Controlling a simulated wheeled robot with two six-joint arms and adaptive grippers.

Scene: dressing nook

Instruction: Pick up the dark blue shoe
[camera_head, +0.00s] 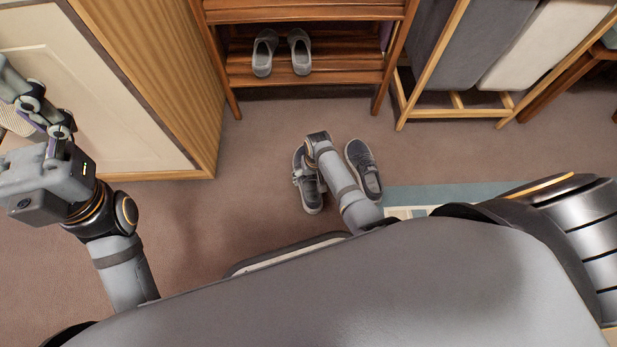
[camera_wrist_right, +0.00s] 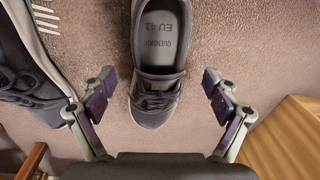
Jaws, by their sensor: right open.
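Two dark grey-blue laced shoes stand on the carpet in the head view: a left one (camera_head: 311,197) and a right one (camera_head: 364,168). They look alike in colour. My right gripper (camera_head: 303,174) is over the left one, and my forearm and wrist hide part of it. In the right wrist view this shoe (camera_wrist_right: 158,50) shows its insole marked EU 41, and its toe points between the open fingers of my right gripper (camera_wrist_right: 160,102). The fingers stand apart from it on both sides. The other shoe (camera_wrist_right: 30,65) is cut off at the left. My left gripper (camera_head: 45,125) is at the far left, away from the shoes; its jaw opening is unclear.
A wooden rack (camera_head: 340,75) with a pair of grey shoes (camera_head: 282,53) stands behind. A wooden cabinet (camera_head: 170,80) is at the left, and a hamper frame (camera_head: 450,100) at the right. A teal-edged mat (camera_head: 440,193) lies right of the shoes. Carpet left of them is clear.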

